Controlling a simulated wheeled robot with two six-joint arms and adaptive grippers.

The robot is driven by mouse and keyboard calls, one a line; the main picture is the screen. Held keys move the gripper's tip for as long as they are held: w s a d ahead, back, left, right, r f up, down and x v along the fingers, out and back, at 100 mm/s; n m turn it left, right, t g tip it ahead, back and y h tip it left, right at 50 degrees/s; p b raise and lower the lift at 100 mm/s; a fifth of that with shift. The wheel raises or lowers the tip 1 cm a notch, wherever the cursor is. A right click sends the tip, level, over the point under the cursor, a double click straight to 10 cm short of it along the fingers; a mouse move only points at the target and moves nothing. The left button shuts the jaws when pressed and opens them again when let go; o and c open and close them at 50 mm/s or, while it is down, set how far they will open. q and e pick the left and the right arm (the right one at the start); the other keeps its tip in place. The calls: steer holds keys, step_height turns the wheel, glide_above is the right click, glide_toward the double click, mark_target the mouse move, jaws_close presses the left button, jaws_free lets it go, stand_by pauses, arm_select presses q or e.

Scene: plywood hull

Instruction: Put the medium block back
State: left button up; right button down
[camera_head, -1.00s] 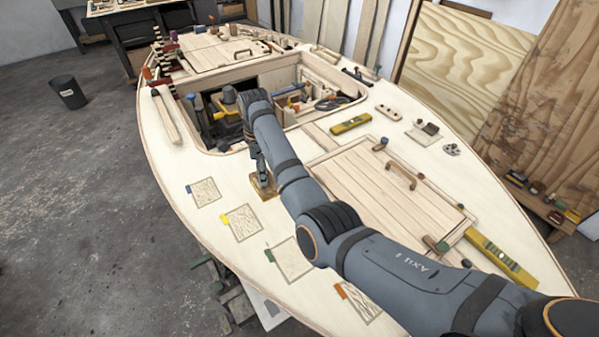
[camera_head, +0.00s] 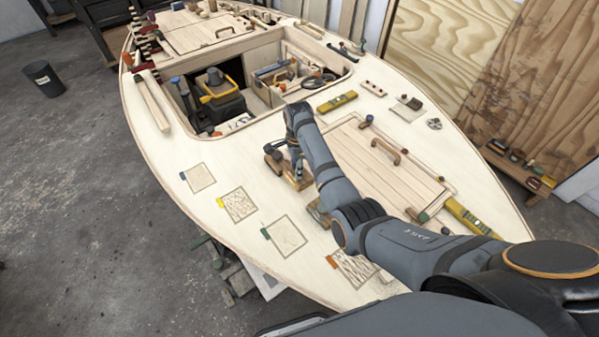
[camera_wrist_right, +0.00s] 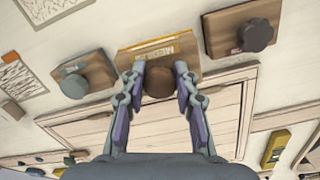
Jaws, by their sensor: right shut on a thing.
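The medium block (camera_wrist_right: 150,48) is a flat wooden block with a yellow label and a round brown knob (camera_wrist_right: 160,82). In the right wrist view my right gripper (camera_wrist_right: 160,76) is shut on that knob, one finger on each side. In the head view the right gripper (camera_head: 296,165) is over the pale deck, left of the hatch, and the block (camera_head: 299,183) shows partly beneath it. I cannot tell whether the block touches the deck. A square patch with a yellow tag (camera_head: 238,205) lies to its left. My left gripper is not in view.
One knobbed block (camera_wrist_right: 243,30) stands on the right in the wrist view, another (camera_wrist_right: 88,76) on the left. Several tagged square patches line the deck's near edge. The hatch (camera_head: 375,170) has a raised handle. The open cockpit (camera_head: 250,90) holds tools.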

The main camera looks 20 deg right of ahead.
steer(key=shift+d+f, duration=0.25)
steer(key=shift+f, duration=0.05)
steer(key=f, duration=0.2)
steer(key=shift+s+d+f, duration=0.1)
steer(key=shift+d+f, duration=0.15)
steer(key=shift+f, duration=0.55)
steer(key=shift+f, duration=0.15)
steer(key=c, duration=1)
jaws_free()
step_height(320, 180, up, 12)
steer(key=shift+d+r+b, duration=0.15)
steer(key=shift+r+b, duration=0.05)
steer(key=shift+b, duration=0.1)
steer(key=shift+f, duration=0.1)
